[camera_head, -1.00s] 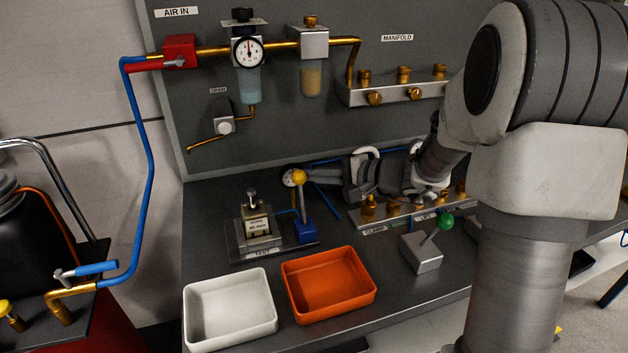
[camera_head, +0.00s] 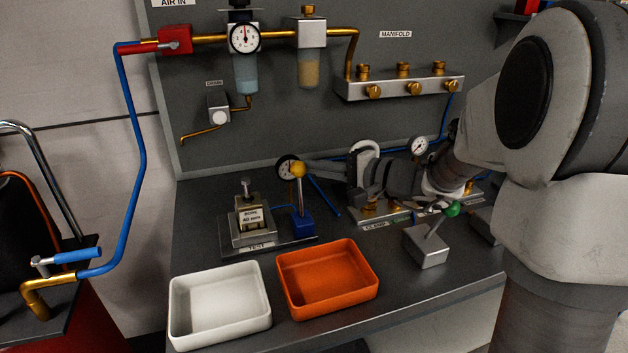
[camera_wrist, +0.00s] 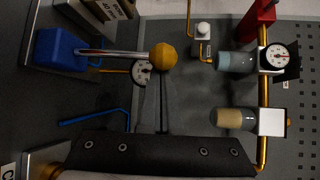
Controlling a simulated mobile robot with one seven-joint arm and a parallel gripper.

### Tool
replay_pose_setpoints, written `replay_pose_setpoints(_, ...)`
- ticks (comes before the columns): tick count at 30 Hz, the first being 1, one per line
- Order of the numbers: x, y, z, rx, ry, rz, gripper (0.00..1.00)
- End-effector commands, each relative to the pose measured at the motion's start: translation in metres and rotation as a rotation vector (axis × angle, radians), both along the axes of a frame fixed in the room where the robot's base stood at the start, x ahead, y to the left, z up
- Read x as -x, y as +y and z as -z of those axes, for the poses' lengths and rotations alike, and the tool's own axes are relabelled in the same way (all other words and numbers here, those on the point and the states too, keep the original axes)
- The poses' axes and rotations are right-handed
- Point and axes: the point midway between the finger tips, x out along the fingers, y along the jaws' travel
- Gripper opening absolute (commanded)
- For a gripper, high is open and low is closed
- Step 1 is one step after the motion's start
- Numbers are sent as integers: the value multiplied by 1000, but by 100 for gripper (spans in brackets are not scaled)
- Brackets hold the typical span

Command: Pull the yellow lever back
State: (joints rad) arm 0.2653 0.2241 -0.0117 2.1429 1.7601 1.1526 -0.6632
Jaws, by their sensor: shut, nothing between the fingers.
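The yellow lever has a round yellow knob (camera_head: 298,169) on a thin metal shaft, standing nearly upright from a blue base (camera_head: 303,225) on the test plate. In the wrist view the knob (camera_wrist: 163,56) and blue base (camera_wrist: 58,50) show clearly, with the shaft between them. My gripper (camera_head: 309,168) reaches in from the right, its fingers shut and empty, with the tips close beside the knob. I cannot tell whether they touch it. A small gauge (camera_head: 287,167) sits behind the knob.
A metal clamp block (camera_head: 250,220) stands left of the lever. A white tray (camera_head: 219,335) and an orange tray (camera_head: 329,310) lie in front. A green-knobbed lever (camera_head: 452,209) stands to the right. The wall panel (camera_head: 285,120) with pipes and a manifold (camera_head: 405,88) rises behind.

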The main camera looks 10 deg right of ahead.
Motion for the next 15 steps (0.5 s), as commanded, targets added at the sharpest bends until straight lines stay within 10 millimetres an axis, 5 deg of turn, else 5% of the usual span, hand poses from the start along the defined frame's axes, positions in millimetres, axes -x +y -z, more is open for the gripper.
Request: replay_pose_setpoints(15, 31, -5, 4, 3, 3, -2, 0)
